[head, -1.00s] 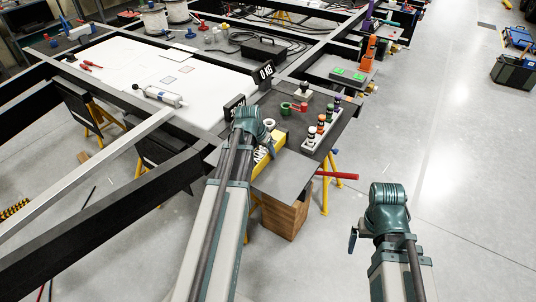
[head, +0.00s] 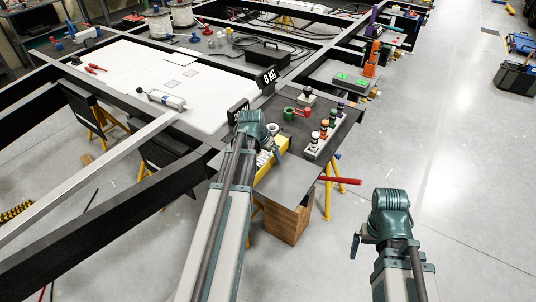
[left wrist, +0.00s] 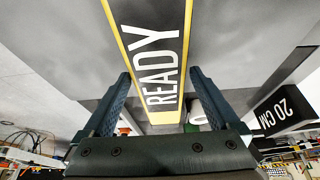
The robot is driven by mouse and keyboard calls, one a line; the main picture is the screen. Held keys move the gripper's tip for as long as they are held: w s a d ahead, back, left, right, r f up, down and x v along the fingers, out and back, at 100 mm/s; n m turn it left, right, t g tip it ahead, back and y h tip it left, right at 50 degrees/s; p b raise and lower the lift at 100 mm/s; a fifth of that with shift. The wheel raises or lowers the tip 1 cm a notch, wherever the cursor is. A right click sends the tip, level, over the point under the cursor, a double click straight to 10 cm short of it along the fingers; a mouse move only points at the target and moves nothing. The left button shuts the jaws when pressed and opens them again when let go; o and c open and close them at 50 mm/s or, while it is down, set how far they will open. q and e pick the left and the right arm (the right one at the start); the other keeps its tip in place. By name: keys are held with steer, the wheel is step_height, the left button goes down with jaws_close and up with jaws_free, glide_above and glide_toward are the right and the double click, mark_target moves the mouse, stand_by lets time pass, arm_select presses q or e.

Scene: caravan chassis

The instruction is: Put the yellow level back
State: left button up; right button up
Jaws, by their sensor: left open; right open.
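A long yellow-edged piece with a black face lettered READY (left wrist: 150,60) fills the upper middle of the left wrist view. In the head view a yellow piece (head: 272,168) with white lettering lies on the dark tabletop, partly hidden by my left gripper. I cannot tell if it is the level itself or a marked holder; no vial shows. My left gripper (left wrist: 160,75) is open, its fingers on either side of the READY face in the picture; I see no clear contact. In the head view it is over the yellow piece. My right gripper (head: 372,235) is open and empty, off the table over the floor.
The dark tabletop (head: 292,185) also bears a rack of coloured knobs (head: 318,147), a green ring (head: 289,113) and a 0 KG sign (head: 267,78). A 20 CM block (left wrist: 286,110) stands beside the gripper. A red bar (head: 340,180) sticks out at right. Black chassis beams run left.

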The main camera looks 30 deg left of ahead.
mark_target(261, 160)
arm_select(q)
steer(key=p+v, duration=1)
steer(key=v, duration=0.2)
steer(key=shift+p, duration=0.4)
steer(key=shift+w, duration=0.1)
steer(key=b+x, duration=1.1)
steer(key=x, duration=0.1)
steer(key=shift+f+b, duration=0.25)
steer(key=shift+b, duration=0.05)
steer(key=shift+r, duration=0.2)
